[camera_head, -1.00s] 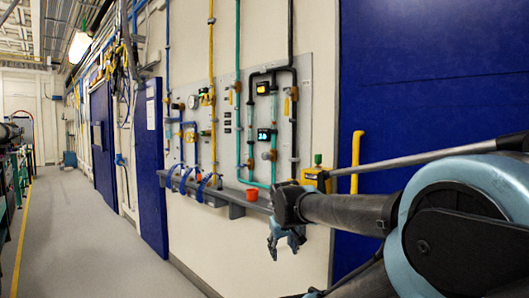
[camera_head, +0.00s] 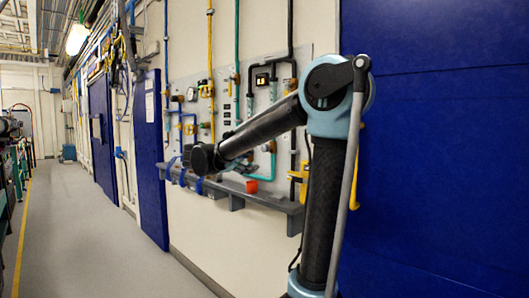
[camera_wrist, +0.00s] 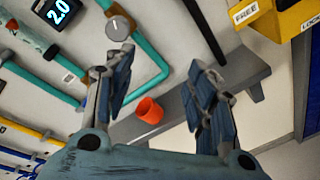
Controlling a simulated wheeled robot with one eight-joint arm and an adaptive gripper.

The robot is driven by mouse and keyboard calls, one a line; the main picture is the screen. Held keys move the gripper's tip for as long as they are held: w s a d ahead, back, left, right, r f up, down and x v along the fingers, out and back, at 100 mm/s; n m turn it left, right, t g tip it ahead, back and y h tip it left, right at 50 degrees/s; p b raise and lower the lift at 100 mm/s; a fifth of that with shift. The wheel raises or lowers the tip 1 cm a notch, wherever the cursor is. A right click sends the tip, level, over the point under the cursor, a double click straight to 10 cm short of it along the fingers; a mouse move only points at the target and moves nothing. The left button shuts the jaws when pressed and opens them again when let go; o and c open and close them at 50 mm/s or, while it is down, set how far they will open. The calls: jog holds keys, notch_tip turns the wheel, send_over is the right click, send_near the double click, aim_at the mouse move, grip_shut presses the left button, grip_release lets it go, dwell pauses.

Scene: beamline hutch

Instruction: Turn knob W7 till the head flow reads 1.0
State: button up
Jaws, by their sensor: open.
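A round grey knob (camera_wrist: 118,28) with a pale pointer mark is on the pale panel, near the top of the wrist view. No W7 label is legible on it. A dark display (camera_wrist: 58,12) to its left shows 2.0 in cyan digits; a label saying what it measures is not legible. My gripper (camera_wrist: 160,62) is open and empty, its two fingers wide apart. The knob shows just above the left finger, and I see no contact. In the head view my arm reaches across the panel, covering part of it; my fingers there cannot be made out clearly.
An orange-red cup (camera_wrist: 149,110) stands on a grey shelf (camera_wrist: 255,72), also seen in the head view (camera_head: 252,186). Teal pipes (camera_wrist: 147,88) run beside the knob. A yellow box (camera_wrist: 285,18) labelled FREE is at upper right. The aisle floor (camera_head: 85,235) is clear.

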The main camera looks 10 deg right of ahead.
jog(key=a+r+n+t+h, duration=0.1)
jog(key=a+r+h, duration=0.1)
jog(key=a+r, duration=0.25)
jog(key=x, duration=1.1)
jog(key=w+x, duration=0.1)
jog(key=x, duration=0.5)
jog(key=shift+w+a+f, duration=0.15)
jog(key=shift+a+f, duration=0.2)
jog(key=shift+c, duration=0.3)
jog(key=c, duration=1)
